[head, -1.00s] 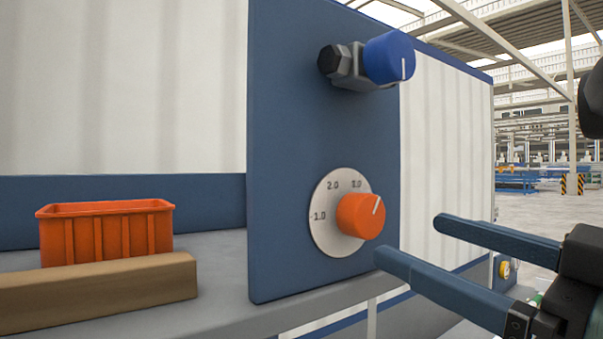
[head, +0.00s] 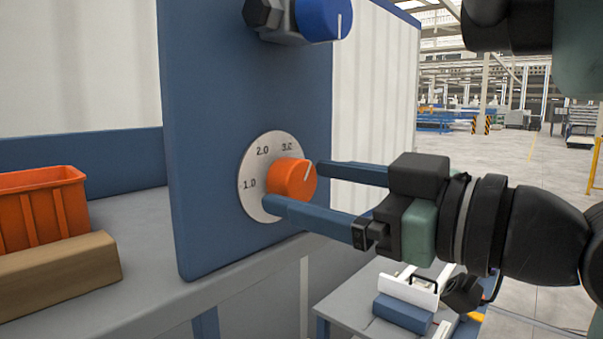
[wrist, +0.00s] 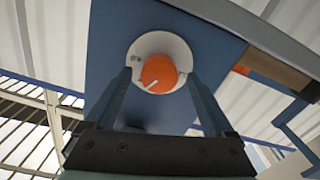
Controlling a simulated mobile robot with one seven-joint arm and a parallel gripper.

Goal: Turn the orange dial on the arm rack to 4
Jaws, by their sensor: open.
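The orange dial (head: 290,179) sticks out from a round white scale plate (head: 247,197) on a blue upright panel (head: 205,235). The marks 1.0, 2.0 and 3.0 show on the plate; the rest is hidden. The dial's white pointer line tilts up and to the right, a little past the 3.0 mark. My gripper (head: 290,185) is open, with one blue finger on each side of the dial, near its front. The wrist view also shows the dial (wrist: 158,72) between the two fingers. I cannot tell whether either finger touches it.
A blue knob (head: 325,18) with a black fitting sits above on the same panel. An orange bin (head: 40,205) and a brown block (head: 60,272) stand on the grey shelf (head: 140,205) at left. A lower table (head: 350,305) with white and blue parts lies below my gripper.

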